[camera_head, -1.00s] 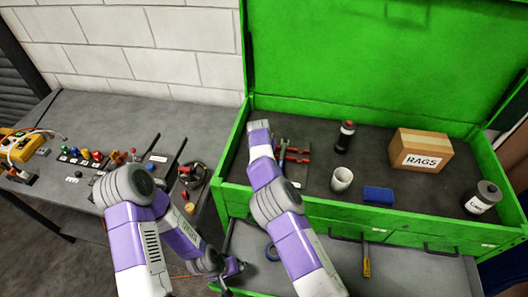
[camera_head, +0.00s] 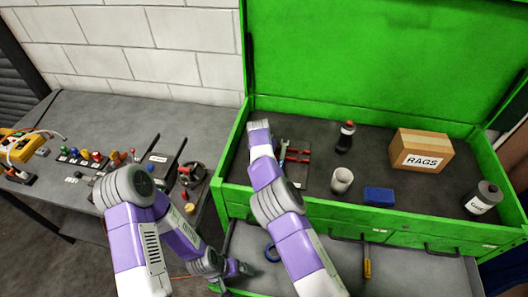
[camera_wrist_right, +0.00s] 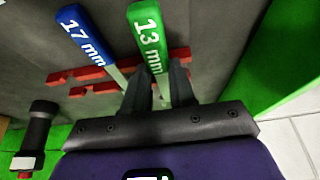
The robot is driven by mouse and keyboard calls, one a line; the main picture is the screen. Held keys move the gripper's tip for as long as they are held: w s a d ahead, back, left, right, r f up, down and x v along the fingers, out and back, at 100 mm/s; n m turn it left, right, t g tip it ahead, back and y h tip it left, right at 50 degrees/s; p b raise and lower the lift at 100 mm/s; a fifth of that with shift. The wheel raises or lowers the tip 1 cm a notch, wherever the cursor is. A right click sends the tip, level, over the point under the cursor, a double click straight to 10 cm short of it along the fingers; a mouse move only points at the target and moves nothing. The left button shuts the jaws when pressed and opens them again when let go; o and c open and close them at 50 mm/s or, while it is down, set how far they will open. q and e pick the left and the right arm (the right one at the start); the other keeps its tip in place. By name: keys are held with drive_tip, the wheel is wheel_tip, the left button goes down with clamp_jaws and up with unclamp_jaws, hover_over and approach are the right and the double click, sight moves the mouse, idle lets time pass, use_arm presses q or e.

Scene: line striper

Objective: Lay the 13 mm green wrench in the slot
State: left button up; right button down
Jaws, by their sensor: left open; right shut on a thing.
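The green 13 mm wrench (camera_wrist_right: 148,38) shows in the right wrist view, its shaft running down between the fingers of my right gripper (camera_wrist_right: 168,88), which is shut on it. The wrench lies over or just above the red slotted holder (camera_wrist_right: 92,89); I cannot tell whether it sits in a slot. The blue 17 mm wrench (camera_wrist_right: 84,34) lies beside it to the left, across the holder. In the head view my right arm reaches into the green chest and hides most of the green wrench. The holder (camera_head: 299,159) shows beside that arm. My left gripper (camera_head: 242,269) is open and low, near the chest's front.
In the chest stand a dark bottle (camera_head: 345,138), a white cup (camera_head: 342,180), a blue block (camera_head: 379,196), a RAGS box (camera_head: 421,152) and a canister (camera_head: 482,198). The green chest wall (camera_wrist_right: 265,65) rises close right of my right gripper.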

drive_tip(key=shift+f+b, duration=0.65)
drive_tip(key=shift+f, duration=0.1)
idle(0.5)
drive_tip(key=shift+s+f, duration=0.1)
drive_tip(key=shift+f, duration=0.2)
idle(0.7)
drive_tip(key=shift+r, duration=0.2)
drive_tip(key=shift+r, duration=0.6)
idle(0.4)
drive_tip(key=shift+f+b, duration=0.6)
drive_tip(key=shift+f, duration=0.2)
idle(1.0)
drive_tip(key=shift+f, duration=0.15)
drive_tip(key=shift+r, duration=0.2)
